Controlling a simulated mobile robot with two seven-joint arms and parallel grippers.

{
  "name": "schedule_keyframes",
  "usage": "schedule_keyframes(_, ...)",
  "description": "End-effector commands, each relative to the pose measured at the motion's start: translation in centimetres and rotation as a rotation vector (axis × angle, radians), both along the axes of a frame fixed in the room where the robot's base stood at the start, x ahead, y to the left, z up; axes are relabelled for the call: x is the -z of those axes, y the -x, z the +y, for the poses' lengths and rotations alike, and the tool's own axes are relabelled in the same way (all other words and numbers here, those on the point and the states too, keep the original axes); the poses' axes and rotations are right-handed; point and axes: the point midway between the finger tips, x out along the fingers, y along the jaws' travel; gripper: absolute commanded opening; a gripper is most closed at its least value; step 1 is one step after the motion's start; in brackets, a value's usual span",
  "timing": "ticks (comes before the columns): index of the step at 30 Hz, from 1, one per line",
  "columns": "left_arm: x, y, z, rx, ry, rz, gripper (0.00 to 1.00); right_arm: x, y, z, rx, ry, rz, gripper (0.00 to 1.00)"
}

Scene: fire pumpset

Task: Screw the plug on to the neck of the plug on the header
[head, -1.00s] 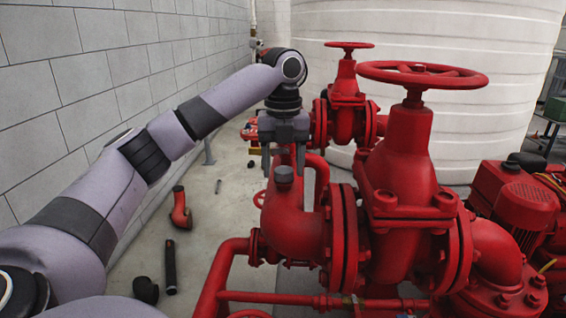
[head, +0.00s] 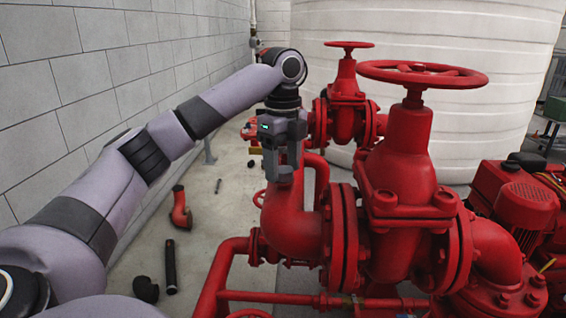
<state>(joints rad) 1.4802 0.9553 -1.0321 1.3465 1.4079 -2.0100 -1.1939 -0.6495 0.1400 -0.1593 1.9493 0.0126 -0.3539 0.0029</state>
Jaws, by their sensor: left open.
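The red header elbow (head: 290,226) stands in the middle of the head view, bolted to the large valve on its right. Its top, where a dark plug showed a second ago, is now covered by my left gripper (head: 279,172). The gripper points down and its fingers are open, with their tips at the top of the elbow. The plug is hidden behind or between the fingers. I cannot tell whether the fingers touch it or how far it is screwed on. My right gripper is out of view.
A large red valve with a handwheel (head: 422,75) stands close right of the elbow, and a smaller valve (head: 346,115) behind. Red pipes run below. Loose parts, including a red elbow (head: 180,208) and a black tube (head: 171,267), lie on the floor. A block wall is left.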

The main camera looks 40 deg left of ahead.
Motion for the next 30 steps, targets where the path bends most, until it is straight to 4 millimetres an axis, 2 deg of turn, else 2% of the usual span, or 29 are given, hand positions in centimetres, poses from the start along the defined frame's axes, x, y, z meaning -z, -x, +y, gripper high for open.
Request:
schedule_keyframes(4, 0.02, 0.01, 0.02, -0.068, 0.000, 0.000, 0.60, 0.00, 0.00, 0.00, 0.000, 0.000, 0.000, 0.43)
schedule_keyframes(12, 0.02, 0.02, 0.03, -0.345, 0.000, 0.000, 0.60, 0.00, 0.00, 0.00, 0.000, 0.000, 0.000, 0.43)
schedule_keyframes(20, 0.02, 0.02, 0.04, -0.461, 0.000, 0.000, 0.60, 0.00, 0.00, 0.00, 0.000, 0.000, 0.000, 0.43)
schedule_keyframes(30, 0.03, 0.02, 0.04, -0.781, 0.000, 0.000, 0.60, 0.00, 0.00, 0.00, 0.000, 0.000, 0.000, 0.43)
